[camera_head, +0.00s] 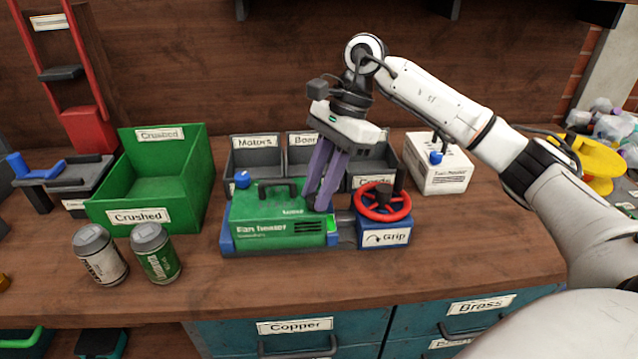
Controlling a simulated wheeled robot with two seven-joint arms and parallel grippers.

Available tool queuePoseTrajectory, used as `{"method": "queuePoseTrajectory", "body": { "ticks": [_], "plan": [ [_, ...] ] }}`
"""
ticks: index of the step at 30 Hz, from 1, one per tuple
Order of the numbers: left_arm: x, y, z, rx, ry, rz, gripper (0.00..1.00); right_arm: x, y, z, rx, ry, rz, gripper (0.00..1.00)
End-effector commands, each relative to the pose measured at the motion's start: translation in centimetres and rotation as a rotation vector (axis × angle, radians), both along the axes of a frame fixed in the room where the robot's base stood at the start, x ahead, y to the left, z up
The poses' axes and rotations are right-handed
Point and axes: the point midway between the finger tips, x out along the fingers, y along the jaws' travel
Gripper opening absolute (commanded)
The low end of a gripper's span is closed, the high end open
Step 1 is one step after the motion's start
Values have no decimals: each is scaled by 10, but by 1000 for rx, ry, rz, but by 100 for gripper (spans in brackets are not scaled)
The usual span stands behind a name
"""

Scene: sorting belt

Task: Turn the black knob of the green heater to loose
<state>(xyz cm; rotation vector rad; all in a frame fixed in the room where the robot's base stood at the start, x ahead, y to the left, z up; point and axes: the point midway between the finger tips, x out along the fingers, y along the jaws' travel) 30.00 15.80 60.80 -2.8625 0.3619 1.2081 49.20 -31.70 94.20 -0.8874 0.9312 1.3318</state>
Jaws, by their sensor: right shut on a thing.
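The green fan heater (275,222) sits in the middle of the bench, in a blue and grey holder (228,240). It has a black carry handle (277,187) on top and a blue knob at its back left (243,179). My right gripper (319,204) reaches down from above, its purple fingers close together at the right end of the heater's top. It is shut on what appears to be the black knob, which the fingers hide. The knob's setting cannot be read. My left gripper is not in view.
A red handwheel (383,203) on a blue box marked Grip stands right of the heater. Grey bins (258,150) stand behind it, a white box with a blue knob (440,172) at the right. A green Crushed bin (150,213) and two cans (156,255) are left. The front bench is clear.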

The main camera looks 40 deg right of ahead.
Motion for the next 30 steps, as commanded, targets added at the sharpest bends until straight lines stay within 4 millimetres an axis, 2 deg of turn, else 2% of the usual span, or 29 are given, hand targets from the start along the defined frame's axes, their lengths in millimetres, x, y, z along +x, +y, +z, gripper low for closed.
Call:
{"method": "queuePoseTrajectory", "body": {
  "ticks": [20,30],
  "plan": [
    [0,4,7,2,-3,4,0,5,1,2,-1,-1,642,1],
    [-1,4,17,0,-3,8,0,7,3,4,-2,-1,964,1]
  ]
}}
